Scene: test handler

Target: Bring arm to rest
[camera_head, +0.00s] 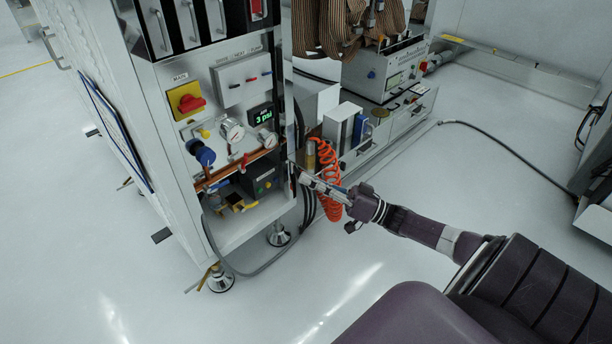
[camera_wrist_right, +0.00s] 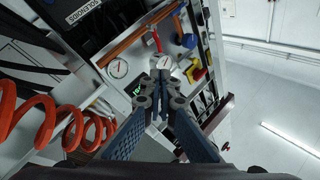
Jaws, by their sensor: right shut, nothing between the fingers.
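My right gripper (camera_head: 300,174) reaches in from the right in the head view, with its tips beside the right edge of the white test handler cabinet (camera_head: 240,98). I cannot tell whether the tips touch the cabinet. In the right wrist view the fingers of my right gripper (camera_wrist_right: 161,80) are together and hold nothing. They point toward the cabinet's gauge panel. My left gripper is not in view.
A coiled orange hose (camera_head: 328,185) hangs right behind my right gripper and shows large in the wrist view (camera_wrist_right: 40,112). The panel has a red-yellow switch (camera_head: 187,101) and gauges (camera_head: 231,131). Instruments (camera_head: 386,75) stand behind. The floor (camera_head: 345,262) in front is clear.

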